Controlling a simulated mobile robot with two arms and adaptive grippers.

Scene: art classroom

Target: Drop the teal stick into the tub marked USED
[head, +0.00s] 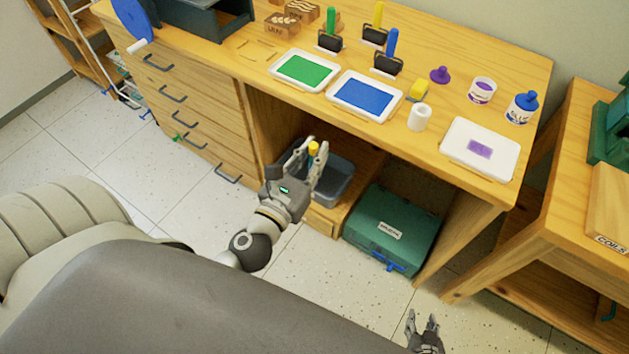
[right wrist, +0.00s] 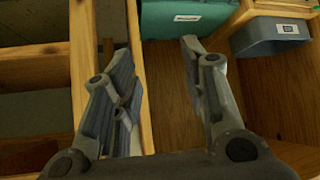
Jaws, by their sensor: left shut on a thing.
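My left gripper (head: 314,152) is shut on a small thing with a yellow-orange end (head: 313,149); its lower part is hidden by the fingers. I see no teal stick clearly. The gripper overlaps the left side of a grey-blue tub (head: 346,190), which stands low under the bench; I cannot tell the height between them. The tub also shows in the right wrist view (right wrist: 262,45), with a small label too blurred to read. My right gripper (head: 424,322) is low at the bottom of the head view. In the right wrist view (right wrist: 158,50) its fingers are apart and empty.
A lidded teal-green box (head: 380,215) with a white label stands right of the tub. The benchtop (head: 240,28) above holds a green tray (head: 303,70), a blue tray (head: 362,96), rollers and paint pots. Drawers (head: 195,100) stand left.

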